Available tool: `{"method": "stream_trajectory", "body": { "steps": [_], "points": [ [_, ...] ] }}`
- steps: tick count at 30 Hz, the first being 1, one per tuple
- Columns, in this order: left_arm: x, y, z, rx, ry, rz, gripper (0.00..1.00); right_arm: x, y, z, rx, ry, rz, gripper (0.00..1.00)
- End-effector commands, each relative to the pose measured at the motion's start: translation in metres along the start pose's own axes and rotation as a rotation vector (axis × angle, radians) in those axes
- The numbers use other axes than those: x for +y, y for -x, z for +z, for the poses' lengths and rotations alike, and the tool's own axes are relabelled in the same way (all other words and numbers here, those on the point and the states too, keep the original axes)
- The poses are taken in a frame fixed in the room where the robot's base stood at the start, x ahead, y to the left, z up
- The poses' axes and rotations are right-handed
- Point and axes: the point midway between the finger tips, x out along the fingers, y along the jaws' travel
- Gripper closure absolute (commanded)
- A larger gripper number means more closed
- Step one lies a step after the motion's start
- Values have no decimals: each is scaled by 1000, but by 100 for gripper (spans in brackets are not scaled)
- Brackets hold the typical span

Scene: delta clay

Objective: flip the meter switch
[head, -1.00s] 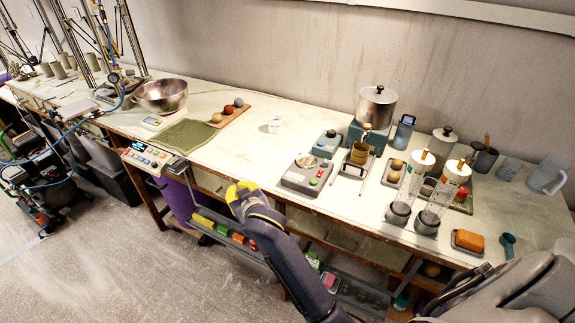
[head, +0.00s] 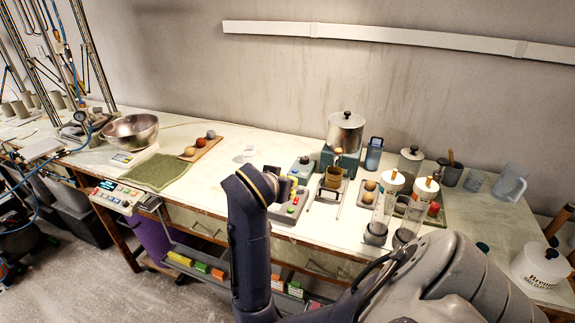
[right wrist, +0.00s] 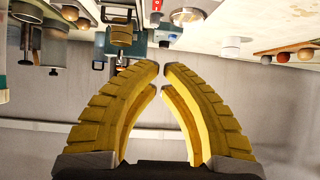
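A grey device with a round plate and green and red buttons (head: 287,217) sits near the bench's front edge in the head view. A small blue-grey box with a dial (head: 303,168) stands just behind it. I cannot tell which one carries the meter switch. My right gripper (head: 291,187) is over these devices, and my wrist hides part of them. In the right wrist view my yellow fingers (right wrist: 161,70) curve together, tips almost meeting, with nothing seen between them. Contact with a device cannot be seen. My left gripper is out of view.
A brass cup on a stand (head: 333,178) and a metal urn (head: 345,133) are right of the devices. Two clear cylinders (head: 384,205) stand farther right. A white cup (head: 249,151), green mat (head: 160,172) and metal bowl (head: 130,132) are left. Bare bench lies between mat and devices.

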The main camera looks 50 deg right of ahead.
Motion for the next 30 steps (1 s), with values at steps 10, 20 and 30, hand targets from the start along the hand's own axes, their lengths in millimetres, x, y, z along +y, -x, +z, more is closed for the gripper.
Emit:
{"method": "stream_trajectory", "body": {
  "steps": [10, 20, 30],
  "points": [
    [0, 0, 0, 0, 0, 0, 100, 14, 1, 2, -21, -29, 39, 100],
    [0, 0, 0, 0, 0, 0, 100, 15, -5, 1, -19, -26, 40, 100],
    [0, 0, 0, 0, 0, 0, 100, 17, -53, 2, -19, -23, 42, 100]
  ]
}}
